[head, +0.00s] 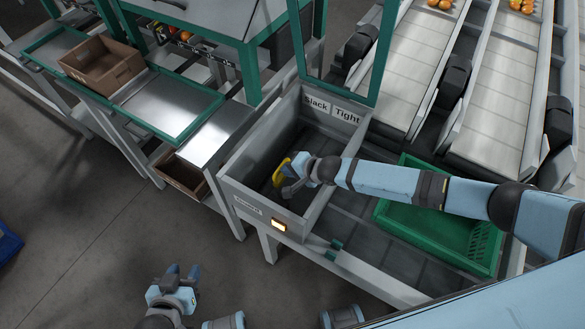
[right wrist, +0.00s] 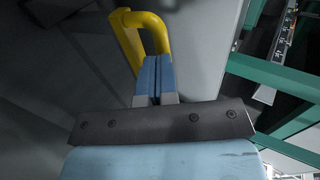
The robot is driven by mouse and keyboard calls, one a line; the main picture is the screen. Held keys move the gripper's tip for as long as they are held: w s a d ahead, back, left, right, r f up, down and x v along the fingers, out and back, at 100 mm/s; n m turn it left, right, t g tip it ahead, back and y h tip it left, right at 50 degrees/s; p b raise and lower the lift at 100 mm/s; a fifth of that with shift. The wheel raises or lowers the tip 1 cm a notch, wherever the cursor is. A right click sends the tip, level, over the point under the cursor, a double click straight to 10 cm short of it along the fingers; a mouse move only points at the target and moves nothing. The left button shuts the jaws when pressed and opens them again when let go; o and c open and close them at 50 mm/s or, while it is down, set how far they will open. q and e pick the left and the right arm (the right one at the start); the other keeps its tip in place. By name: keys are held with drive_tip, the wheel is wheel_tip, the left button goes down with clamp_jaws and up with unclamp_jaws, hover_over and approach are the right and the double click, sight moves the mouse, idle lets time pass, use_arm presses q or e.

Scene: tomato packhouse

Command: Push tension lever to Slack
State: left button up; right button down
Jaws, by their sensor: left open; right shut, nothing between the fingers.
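The tension lever is a yellow bent handle (head: 279,174) inside the grey box, close to its left wall; it also shows in the right wrist view (right wrist: 155,27). Signs reading Slack (head: 316,103) and Tight (head: 346,115) are on the box's back wall, Slack on the left. My right gripper (head: 289,183) is inside the box at the yellow lever, also seen in the right wrist view (right wrist: 155,70). Its fingers are shut together with nothing between them and overlap the lever; contact cannot be told for certain. My left gripper (head: 183,272) is open and empty, low at the front left.
A green crate (head: 484,262) stands right of the box under my right arm. A cardboard box (head: 90,78) sits on the left bench. White conveyors (head: 405,65) run at the back right.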

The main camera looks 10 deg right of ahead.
drive_tip(key=w+a+p, duration=0.1)
drive_tip(key=p, duration=0.1)
drive_tip(key=w+a+g+h+p, duration=0.1)
drive_tip(key=p, duration=0.1)
drive_tip(key=shift+r+h, duration=0.3)
drive_tip(key=shift+r, duration=0.05)
use_arm(q)
drive_tip(key=shift+s+a+r+p, duration=0.15)
drive_tip(key=shift+r+p, duration=0.7)
drive_tip(key=shift+r, duration=1.5)
use_arm(e)
drive_tip(key=shift+w+a+f+g+h, duration=0.6)
drive_tip(key=shift+w+a+f+g, duration=0.1)
drive_tip(key=shift+g, duration=0.2)
use_arm(q)
drive_tip(key=shift+r, duration=0.15)
